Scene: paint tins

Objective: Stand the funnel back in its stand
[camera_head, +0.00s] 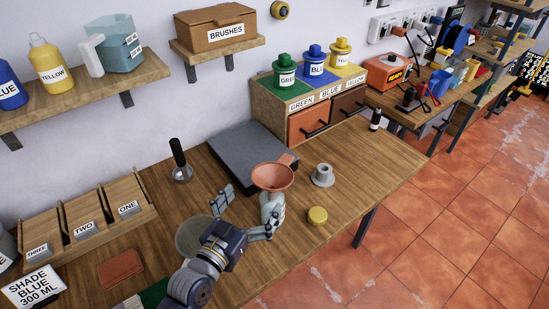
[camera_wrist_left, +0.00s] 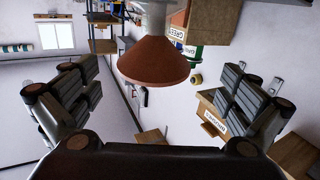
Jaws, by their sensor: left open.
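The terracotta funnel (camera_head: 272,177) is upright, wide mouth up, above the front middle of the workbench. A pale grey body (camera_head: 271,204) shows beneath it; I cannot tell exactly what it is. In the left wrist view the funnel (camera_wrist_left: 155,60) appears inverted, ahead of and between the fingers, with a pale cylinder (camera_wrist_left: 155,14) at its narrow end. My left gripper (camera_head: 246,212) is open, its fingers spread near the funnel's lower part; no grip shows. A grey, round stand-like piece (camera_head: 323,175) with an open top stands on the bench to the right, empty. My right gripper is not in view.
A yellow lid (camera_head: 317,215) lies right of the gripper. A dark grey slab (camera_head: 252,158) lies behind the funnel, and a black-handled tool (camera_head: 180,162) stands further left. A round greyish disc (camera_head: 194,236) lies beside my left arm. The right end of the workbench (camera_head: 375,165) is mostly clear.

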